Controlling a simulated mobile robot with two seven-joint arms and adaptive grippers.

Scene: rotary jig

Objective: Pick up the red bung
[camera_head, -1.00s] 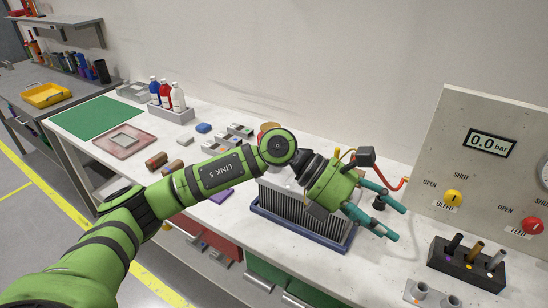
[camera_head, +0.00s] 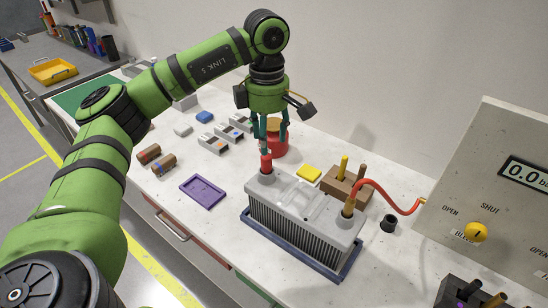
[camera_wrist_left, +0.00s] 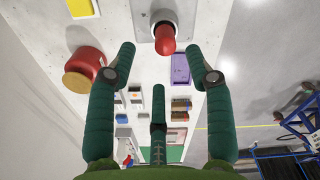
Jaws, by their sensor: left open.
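In the left wrist view the bung (camera_wrist_left: 165,40) shows at the top, in line with the gap between the two side fingers. My left gripper (camera_head: 267,139) is open, with its teal fingers pointing down just above the bung. One finger partly overlaps the bung's top in the head view, so I cannot tell whether they touch. My right gripper is not in view.
The block sits in a blue tray (camera_head: 290,247). A red jar (camera_head: 277,145), yellow pad (camera_head: 308,173) and wooden peg block (camera_head: 345,188) stand behind; a purple tray (camera_head: 203,191) lies left.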

